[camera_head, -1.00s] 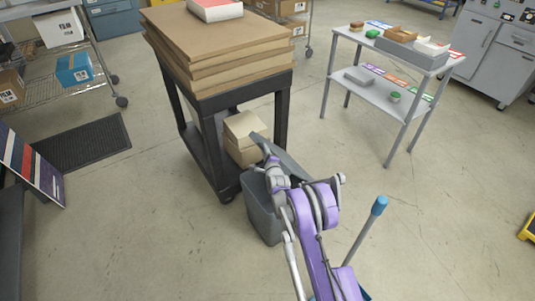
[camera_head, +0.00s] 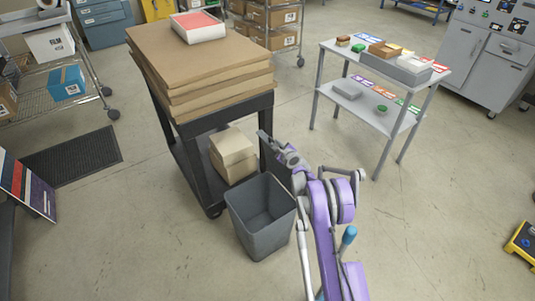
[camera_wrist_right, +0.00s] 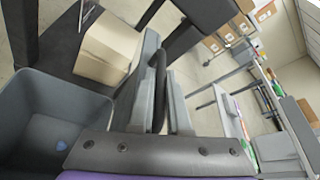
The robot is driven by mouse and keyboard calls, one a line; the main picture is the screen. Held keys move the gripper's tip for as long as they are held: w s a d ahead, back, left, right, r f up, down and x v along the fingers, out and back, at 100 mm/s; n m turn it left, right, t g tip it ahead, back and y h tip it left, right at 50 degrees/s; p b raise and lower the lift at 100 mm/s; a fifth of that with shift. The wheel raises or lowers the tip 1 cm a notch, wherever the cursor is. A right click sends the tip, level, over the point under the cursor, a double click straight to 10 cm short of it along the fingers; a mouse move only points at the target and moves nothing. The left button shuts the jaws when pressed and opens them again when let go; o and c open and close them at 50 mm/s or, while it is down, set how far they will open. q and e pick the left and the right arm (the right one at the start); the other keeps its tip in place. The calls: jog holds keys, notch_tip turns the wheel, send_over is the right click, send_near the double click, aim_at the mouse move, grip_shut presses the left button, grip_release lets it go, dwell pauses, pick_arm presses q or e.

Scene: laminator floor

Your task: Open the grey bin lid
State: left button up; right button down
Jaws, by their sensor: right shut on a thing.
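The grey bin (camera_head: 243,224) stands on the floor at the front corner of the black cart in the head view. Its mouth is uncovered and I see into it; the wrist view also shows the open bin (camera_wrist_right: 55,100) at left, with a small bluish mark inside. My right gripper (camera_head: 268,142) is above the bin's far right side. In the wrist view its fingers (camera_wrist_right: 160,92) are shut on a dark, thin, curved piece, which looks like the lid's handle (camera_wrist_right: 158,75). The lid's panel is not clearly visible. My left gripper is not in view.
The black cart (camera_head: 215,125) with stacked brown boards is close behind the bin, with cartons (camera_head: 232,147) on its lower shelf. A grey two-level table (camera_head: 350,105) with small items stands at right. The floor around the bin's front is clear.

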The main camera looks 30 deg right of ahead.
jog(key=d+m+y+b, duration=0.1)
jog(key=d+m, duration=0.1)
jog(key=d, duration=0.7)
jog(key=shift+w+d+r, duration=0.15)
jog(key=shift+w+r, duration=0.1)
jog(key=shift+w, duration=0.1)
jog(key=c, duration=0.9)
grip_release()
jog(key=shift+s, duration=0.1)
jog(key=v, duration=0.3)
jog(key=b+v, duration=0.1)
jog(key=v, duration=0.6)
jog(key=shift+s+d+r, duration=0.15)
jog(key=shift+s+r, duration=0.1)
jog(key=shift+r, duration=0.15)
